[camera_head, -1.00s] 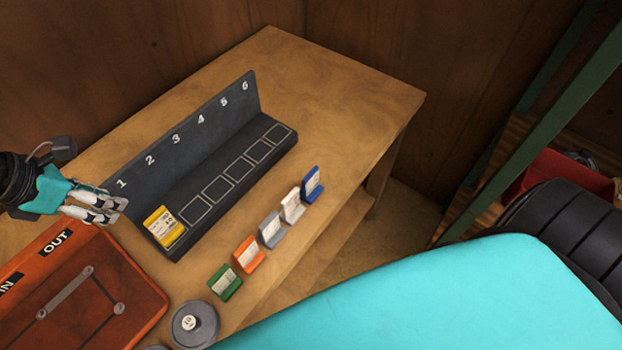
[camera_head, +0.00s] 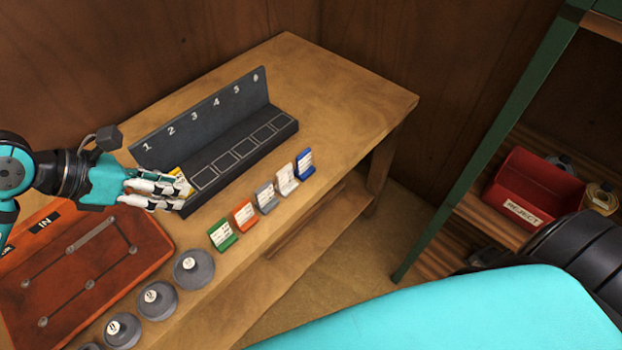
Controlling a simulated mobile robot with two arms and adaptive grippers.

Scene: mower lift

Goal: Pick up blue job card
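My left gripper (camera_head: 182,196) is at the near end of the dark numbered rack (camera_head: 240,148), well to the left of the blue card. Its fingers lie close to each other and partly cover the yellow card (camera_head: 187,178) at slot 1. I cannot tell whether they are open or shut, or touch the yellow card. My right gripper is out of view.
Several round grey weights (camera_head: 194,268) and an orange-red board (camera_head: 90,265) lie nearer. A red REJECT bin (camera_head: 533,190) sits on the shelf at right.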

